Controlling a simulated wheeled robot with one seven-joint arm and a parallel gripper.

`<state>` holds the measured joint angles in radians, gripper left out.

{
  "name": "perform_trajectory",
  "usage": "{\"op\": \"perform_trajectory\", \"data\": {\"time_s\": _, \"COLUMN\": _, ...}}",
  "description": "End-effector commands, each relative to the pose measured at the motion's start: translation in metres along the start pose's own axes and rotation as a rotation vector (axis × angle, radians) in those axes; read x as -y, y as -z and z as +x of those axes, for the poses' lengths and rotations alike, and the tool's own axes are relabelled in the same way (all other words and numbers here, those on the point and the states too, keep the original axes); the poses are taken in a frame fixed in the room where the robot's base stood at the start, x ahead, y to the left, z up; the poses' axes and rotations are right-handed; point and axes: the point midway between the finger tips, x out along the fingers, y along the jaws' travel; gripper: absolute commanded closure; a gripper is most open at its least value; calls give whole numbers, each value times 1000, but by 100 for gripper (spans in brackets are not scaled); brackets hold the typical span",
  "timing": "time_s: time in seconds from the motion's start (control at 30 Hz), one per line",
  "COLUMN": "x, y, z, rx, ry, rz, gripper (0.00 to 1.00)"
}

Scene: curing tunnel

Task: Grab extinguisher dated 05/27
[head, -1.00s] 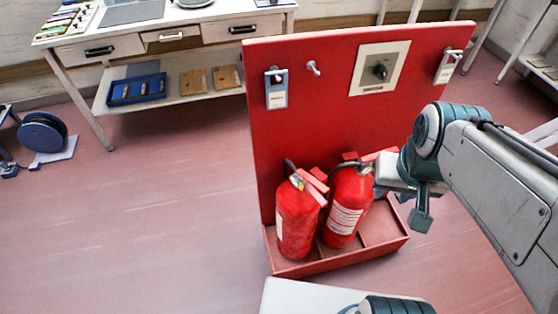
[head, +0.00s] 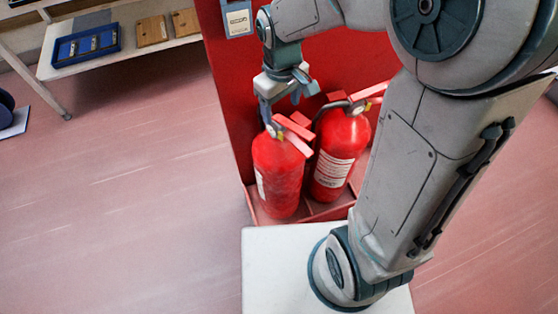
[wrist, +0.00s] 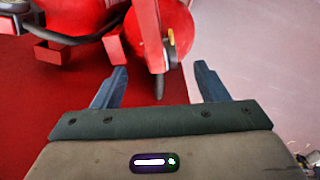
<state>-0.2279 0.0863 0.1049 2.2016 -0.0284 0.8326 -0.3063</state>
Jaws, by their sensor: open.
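Two red extinguishers stand side by side in the red stand's low tray (head: 318,213). The left extinguisher (head: 277,178) has a white label turned to its left side; the right extinguisher (head: 338,155) shows a white label in front. No date is readable on either. My gripper (head: 283,103) is open, pointing down just above and behind the left extinguisher's handle. In the wrist view, my gripper's fingers (wrist: 160,72) are spread with an extinguisher's red lever (wrist: 148,30) and dark hose end ahead between them. No grip shows; I cannot tell whether they touch.
A grey tag (head: 237,18) hangs on the red back panel (head: 222,85), its text too small to read. A bench shelf with a blue tray (head: 87,45) stands at the back left.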

Motion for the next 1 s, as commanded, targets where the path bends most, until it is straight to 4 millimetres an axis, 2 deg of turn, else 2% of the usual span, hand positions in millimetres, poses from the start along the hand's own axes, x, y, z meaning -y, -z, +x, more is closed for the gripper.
{"op": "perform_trajectory", "data": {"time_s": 0.03, "x": 3, "y": 6, "z": 14, "rx": 9, "ry": 6, "rz": -25, "gripper": 33}}
{"op": "perform_trajectory", "data": {"time_s": 0.2, "x": 6, "y": 13, "z": 30, "rx": 17, "ry": 12, "rz": -59, "gripper": 33}}
{"op": "perform_trajectory", "data": {"time_s": 0.43, "x": 4, "y": 12, "z": 55, "rx": 19, "ry": 13, "rz": -58, "gripper": 33}}
{"op": "perform_trajectory", "data": {"time_s": 0.7, "x": 2, "y": 13, "z": 93, "rx": 19, "ry": 13, "rz": -58, "gripper": 33}}
{"op": "perform_trajectory", "data": {"time_s": 1.0, "x": 2, "y": 14, "z": 97, "rx": 16, "ry": 12, "rz": -57, "gripper": 33}}
